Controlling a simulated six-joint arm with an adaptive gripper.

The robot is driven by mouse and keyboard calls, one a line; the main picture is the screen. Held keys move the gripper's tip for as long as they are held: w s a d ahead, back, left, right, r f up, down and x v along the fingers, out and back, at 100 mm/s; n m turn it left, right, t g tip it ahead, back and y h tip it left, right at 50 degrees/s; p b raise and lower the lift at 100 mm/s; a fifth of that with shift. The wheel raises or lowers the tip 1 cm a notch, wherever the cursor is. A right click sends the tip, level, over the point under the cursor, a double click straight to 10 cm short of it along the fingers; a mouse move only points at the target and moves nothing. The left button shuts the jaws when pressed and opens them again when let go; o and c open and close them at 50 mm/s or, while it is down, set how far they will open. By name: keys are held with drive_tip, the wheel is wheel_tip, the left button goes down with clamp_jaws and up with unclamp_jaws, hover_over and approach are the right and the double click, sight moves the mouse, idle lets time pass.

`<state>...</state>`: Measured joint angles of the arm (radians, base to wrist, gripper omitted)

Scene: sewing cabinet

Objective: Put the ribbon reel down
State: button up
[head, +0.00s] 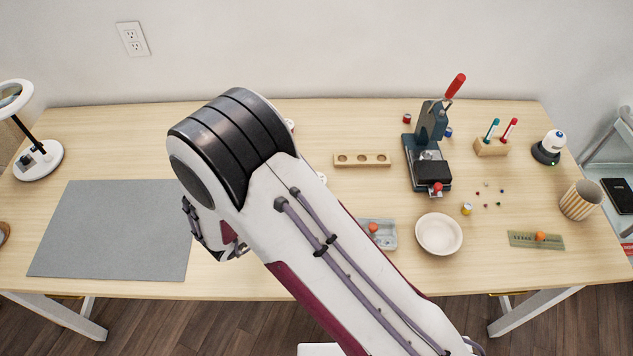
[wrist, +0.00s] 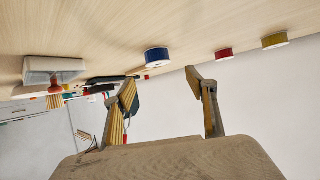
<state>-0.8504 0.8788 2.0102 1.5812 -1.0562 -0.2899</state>
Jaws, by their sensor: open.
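In the wrist view, which is tilted so the table fills the top, a blue reel (wrist: 158,58) with a pale rim rests on the wood surface. A smaller red reel (wrist: 223,54) and a yellow reel (wrist: 274,41) sit to its right. I cannot tell which one is the ribbon reel. My gripper (wrist: 161,84) is open, its two fingers apart with only pale wall between them. The blue reel shows beyond the fingertips, apart from them. In the head view my gripper (head: 236,248) is mostly behind my arm, near the grey mat (head: 115,228). My arm hides the table's middle.
In the head view, a wooden block with holes (head: 362,153), a press with a red handle (head: 430,135), a white bowl (head: 439,248), a grey tray (head: 387,242) and a striped cup (head: 581,200) stand on the right. A lamp (head: 40,161) stands far left. The mat is bare where visible.

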drive_tip(key=shift+x, duration=1.3)
drive_tip(key=shift+f, duration=0.1)
drive_tip(key=shift+x, duration=2.55)
drive_tip(key=shift+s+f, duration=0.15)
drive_tip(key=shift+d, duration=0.1)
drive_tip(key=c, duration=1.2)
drive_tip(key=shift+o, duration=0.2)
